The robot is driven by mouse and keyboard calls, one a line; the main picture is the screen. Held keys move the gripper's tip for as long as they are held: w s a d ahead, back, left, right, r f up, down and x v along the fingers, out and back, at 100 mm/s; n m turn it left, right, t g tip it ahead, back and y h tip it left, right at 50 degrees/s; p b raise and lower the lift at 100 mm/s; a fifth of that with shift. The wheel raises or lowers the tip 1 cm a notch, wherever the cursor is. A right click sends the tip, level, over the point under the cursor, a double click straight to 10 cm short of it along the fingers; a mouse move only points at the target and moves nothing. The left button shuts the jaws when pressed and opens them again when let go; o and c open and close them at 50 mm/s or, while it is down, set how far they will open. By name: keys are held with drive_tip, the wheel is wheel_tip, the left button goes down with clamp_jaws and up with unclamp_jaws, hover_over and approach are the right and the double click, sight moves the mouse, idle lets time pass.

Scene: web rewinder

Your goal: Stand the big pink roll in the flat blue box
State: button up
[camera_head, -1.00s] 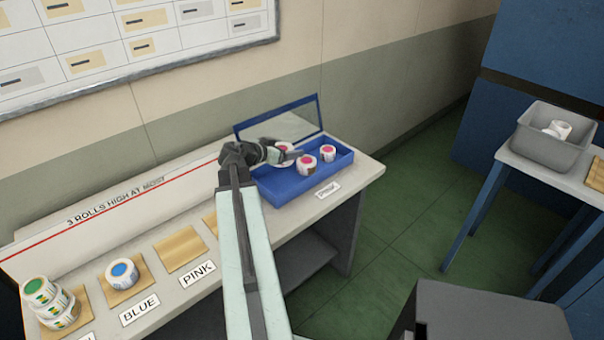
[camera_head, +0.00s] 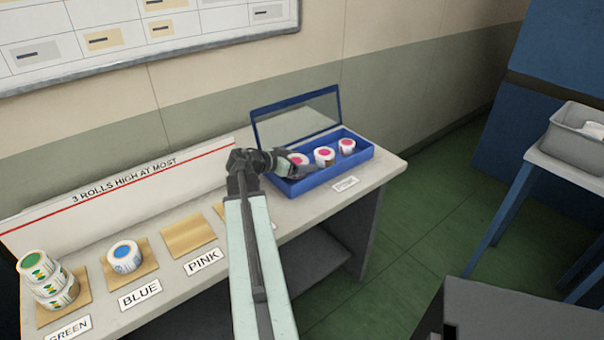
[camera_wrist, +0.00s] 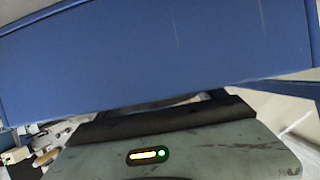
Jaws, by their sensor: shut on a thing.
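The flat blue box (camera_head: 352,177) lies on the right end of the bench in the head view, its lid standing up behind. Three white rolls with pink cores show at it: left (camera_head: 298,158), middle (camera_head: 324,155) and right (camera_head: 346,146). The middle and right rolls stand upright inside. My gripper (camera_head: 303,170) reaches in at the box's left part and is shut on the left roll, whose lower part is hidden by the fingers. I cannot tell whether that roll touches the box floor. The wrist view shows a blue surface, no roll and no fingertips.
On the bench to the left, a stack of green-core rolls (camera_head: 50,283) and a blue-core roll (camera_head: 124,256) sit on tan pads. The pad by the PINK label (camera_head: 188,237) is bare. A grey bin (camera_head: 575,138) stands on a blue-legged table at right.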

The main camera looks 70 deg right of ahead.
wheel_tip(320, 180, down, 2)
drive_tip(key=shift+f+b, duration=0.1)
drive_tip(key=shift+b, duration=0.3)
drive_tip(key=shift+r, duration=0.3)
drive_tip(key=shift+s+a+f+b, duration=0.15)
drive_tip(key=shift+a+f+b, duration=0.1)
drive_tip(key=shift+f+b, duration=0.3)
drive_tip(key=o, duration=1.6)
drive_tip(key=shift+s+a+f, duration=0.1)
drive_tip(key=shift+f, duration=0.05)
drive_tip(key=shift+r+p, duration=0.6)
drive_tip(key=shift+p, duration=0.05)
drive_tip(key=p+v, duration=0.1)
drive_tip(key=v, duration=0.2)
drive_tip(key=p+v, duration=0.2)
drive_tip(key=v, duration=0.2)
drive_tip(key=p+v, duration=0.1)
drive_tip(key=v, duration=0.2)
drive_tip(key=shift+w+r+p, duration=0.35)
drive_tip(key=shift+w+r, duration=0.1)
drive_tip(key=shift+w+a+r, duration=0.1)
drive_tip(key=shift+w+a, duration=0.2)
drive_tip(key=shift+a, duration=0.1)
